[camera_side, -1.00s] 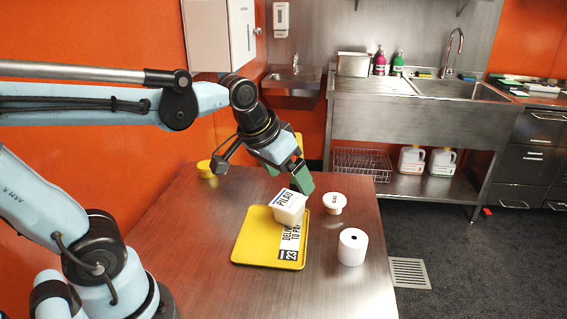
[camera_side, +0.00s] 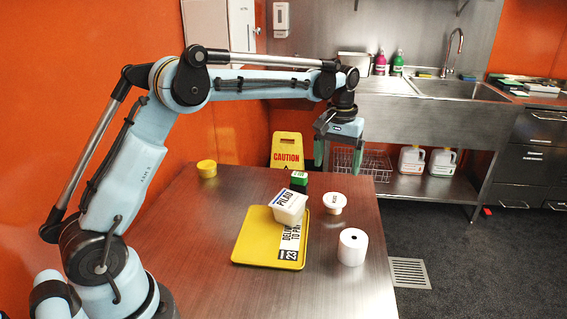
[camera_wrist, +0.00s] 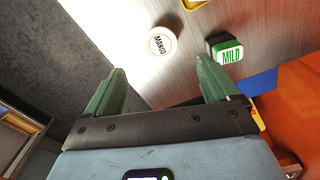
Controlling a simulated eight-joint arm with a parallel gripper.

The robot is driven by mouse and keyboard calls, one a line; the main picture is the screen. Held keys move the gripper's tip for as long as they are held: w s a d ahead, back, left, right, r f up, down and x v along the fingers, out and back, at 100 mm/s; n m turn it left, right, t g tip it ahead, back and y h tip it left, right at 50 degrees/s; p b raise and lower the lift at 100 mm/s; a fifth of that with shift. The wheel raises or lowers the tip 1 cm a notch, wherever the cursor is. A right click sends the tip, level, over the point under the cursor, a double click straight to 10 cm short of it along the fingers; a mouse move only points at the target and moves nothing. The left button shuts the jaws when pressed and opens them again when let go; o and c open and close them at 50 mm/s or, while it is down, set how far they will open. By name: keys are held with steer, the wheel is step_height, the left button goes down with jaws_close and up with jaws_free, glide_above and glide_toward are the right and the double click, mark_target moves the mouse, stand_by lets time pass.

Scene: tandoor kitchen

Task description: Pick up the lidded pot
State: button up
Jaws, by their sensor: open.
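The lidded pot (camera_side: 334,202) is small, white and round, and stands upright on the table right of the yellow tray. In the wrist view the pot (camera_wrist: 161,42) shows its round top with dark lettering that seems to read MANGO. My gripper (camera_side: 338,160) hangs fingers down above and behind the pot, near the table's far edge. In the wrist view its two green fingers (camera_wrist: 160,82) are spread with nothing between them, and the pot lies beyond their tips, roughly centred.
A green box marked MILD (camera_side: 299,182) stands near the pot. A white PILAU tub (camera_side: 288,207) sits on the yellow tray (camera_side: 262,255). A white paper roll (camera_side: 352,247) stands in front of the pot. A yellow pot (camera_side: 207,168) is at the back left. The table's left front is clear.

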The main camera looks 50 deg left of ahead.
mark_target(334, 200)
steer(key=f, duration=1.2)
steer(key=shift+w+f, duration=0.2)
steer(key=shift+f, duration=0.05)
steer(key=c, duration=0.9)
